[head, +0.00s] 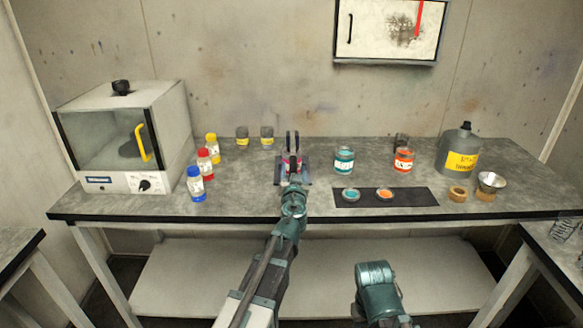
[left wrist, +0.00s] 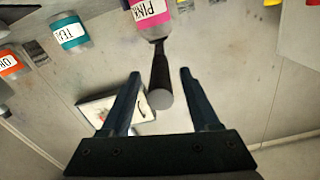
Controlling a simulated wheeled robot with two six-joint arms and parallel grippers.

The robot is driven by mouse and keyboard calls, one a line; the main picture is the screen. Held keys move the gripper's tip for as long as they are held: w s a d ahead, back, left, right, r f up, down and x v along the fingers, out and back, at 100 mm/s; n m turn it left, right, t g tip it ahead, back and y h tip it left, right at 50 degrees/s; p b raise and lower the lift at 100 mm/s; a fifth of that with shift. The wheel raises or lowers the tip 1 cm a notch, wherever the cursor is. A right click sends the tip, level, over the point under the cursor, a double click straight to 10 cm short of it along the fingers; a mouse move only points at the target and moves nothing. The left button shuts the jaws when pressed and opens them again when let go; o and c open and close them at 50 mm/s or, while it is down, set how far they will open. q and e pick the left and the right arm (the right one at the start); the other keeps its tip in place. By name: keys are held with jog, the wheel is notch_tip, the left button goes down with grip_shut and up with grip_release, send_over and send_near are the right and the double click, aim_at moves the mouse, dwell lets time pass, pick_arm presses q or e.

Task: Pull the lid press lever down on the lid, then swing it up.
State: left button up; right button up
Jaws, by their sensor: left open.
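The lid press stands on the bench mid-picture in the head view; its dark base (head: 279,177) shows beside my wrist. A tin with a pink label (left wrist: 149,11) is at the press in the left wrist view, partly cut off. The press lever (left wrist: 160,75), with a dark grip and pale round end, extends from beside that tin. My left gripper (head: 292,137) is open at the press. In the left wrist view its fingers (left wrist: 160,78) lie on either side of the lever's grip, with gaps showing. My arm hides much of the press. My right gripper is not visible.
Teal (head: 344,160) and orange (head: 404,160) jars stand right of the press, behind a dark mat (head: 364,203) with two small lids. Blue, red and yellow bottles stand left, near a booth (head: 120,140). A grey can (head: 458,150) stands far right.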

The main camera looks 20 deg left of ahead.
pick_arm(q)
jog(key=shift+w+a, duration=0.15)
jog(key=shift+w, duration=0.35)
grip_shut()
dwell(1.1)
